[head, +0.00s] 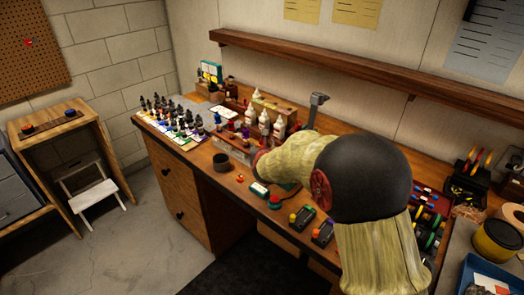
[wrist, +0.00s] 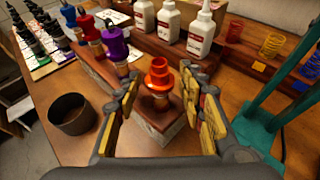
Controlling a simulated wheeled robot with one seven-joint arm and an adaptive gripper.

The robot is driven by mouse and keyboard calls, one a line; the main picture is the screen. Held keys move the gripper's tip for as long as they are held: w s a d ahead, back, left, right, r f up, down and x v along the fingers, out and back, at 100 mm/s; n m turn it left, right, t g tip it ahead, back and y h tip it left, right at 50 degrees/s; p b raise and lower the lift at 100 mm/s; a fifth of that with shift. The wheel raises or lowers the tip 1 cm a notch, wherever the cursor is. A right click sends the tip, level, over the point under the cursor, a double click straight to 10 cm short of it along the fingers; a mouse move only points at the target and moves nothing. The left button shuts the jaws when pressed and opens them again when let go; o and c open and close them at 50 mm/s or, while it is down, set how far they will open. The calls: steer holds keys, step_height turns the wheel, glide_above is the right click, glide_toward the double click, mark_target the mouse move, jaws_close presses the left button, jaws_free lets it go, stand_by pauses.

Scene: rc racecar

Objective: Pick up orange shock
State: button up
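The orange shock (wrist: 159,76) stands upright at the near end of a wooden stand (wrist: 150,115) in the wrist view. Its orange top faces up and its lower part is dark. My gripper (wrist: 162,92) is open, with a yellow-padded finger on each side of the shock in the picture. I see no finger touching it. A purple shock (wrist: 115,45), a red shock (wrist: 88,28) and a blue shock (wrist: 69,16) stand in a row behind it to the left. In the head view my arm hides most of my gripper, and I cannot make out the orange shock clearly.
A dark round cup (wrist: 73,114) stands left of the stand; it also shows in the head view (head: 221,162). White bottles (wrist: 168,22) stand behind. Coloured springs (wrist: 271,45) and a teal frame (wrist: 262,122) are at right. Small dark bottles (head: 170,112) crowd the bench's left end.

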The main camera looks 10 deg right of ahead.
steer(key=shift+w+f, duration=0.1)
steer(key=shift+w, duration=0.1)
steer(key=shift+c, duration=0.8)
jaws_close()
